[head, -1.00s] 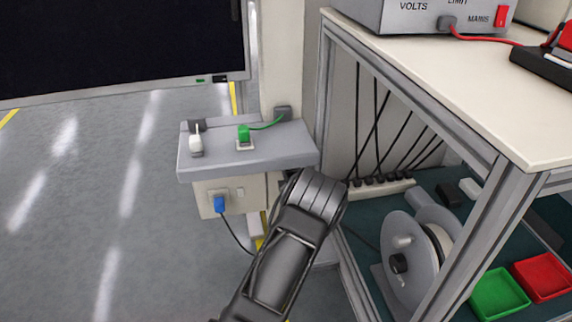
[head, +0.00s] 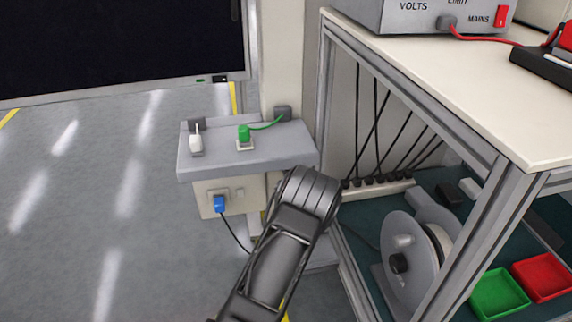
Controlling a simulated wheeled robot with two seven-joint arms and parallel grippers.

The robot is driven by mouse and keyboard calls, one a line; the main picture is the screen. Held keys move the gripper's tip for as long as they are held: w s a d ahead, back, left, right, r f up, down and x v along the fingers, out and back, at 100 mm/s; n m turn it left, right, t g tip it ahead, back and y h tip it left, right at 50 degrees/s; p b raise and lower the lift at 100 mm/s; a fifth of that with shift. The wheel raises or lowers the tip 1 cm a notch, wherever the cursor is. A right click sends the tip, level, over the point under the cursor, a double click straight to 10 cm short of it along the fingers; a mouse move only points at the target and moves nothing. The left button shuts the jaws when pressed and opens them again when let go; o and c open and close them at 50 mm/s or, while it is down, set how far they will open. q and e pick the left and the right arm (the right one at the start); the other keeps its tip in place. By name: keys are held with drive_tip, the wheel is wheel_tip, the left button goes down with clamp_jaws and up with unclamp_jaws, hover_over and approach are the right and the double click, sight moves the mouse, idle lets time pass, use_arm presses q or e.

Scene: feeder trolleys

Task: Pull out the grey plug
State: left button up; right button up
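No plug that is surely the grey one shows. A white plug (head: 196,143) and a green plug (head: 244,133) stand on the grey shelf (head: 212,164). A blue plug (head: 219,203) sits in the socket panel (head: 204,190) below, beside a bare socket (head: 239,193). My dark arm rises from the bottom middle and covers the right end of this panel; what is behind it is hidden. Neither gripper's fingers can be seen. A small grey block (head: 447,23) with a red lead is on the power supply's front; I cannot tell whether it is a plug.
A bench (head: 460,85) with a metal frame stands right of the arm. On its lower deck are a cable reel (head: 397,238), a power strip (head: 385,187), a green tray (head: 499,294) and a red tray (head: 543,277). A dark screen (head: 110,45) hangs at upper left; floor at left is clear.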

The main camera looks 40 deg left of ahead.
use_arm(q)
clamp_jaws()
idle(0.3)
drive_tip(key=shift+s+d, duration=0.1)
drive_tip(key=shift+d, duration=0.05)
drive_tip(key=shift+p+v, duration=0.7)
drive_tip(key=shift+v, duration=2.15)
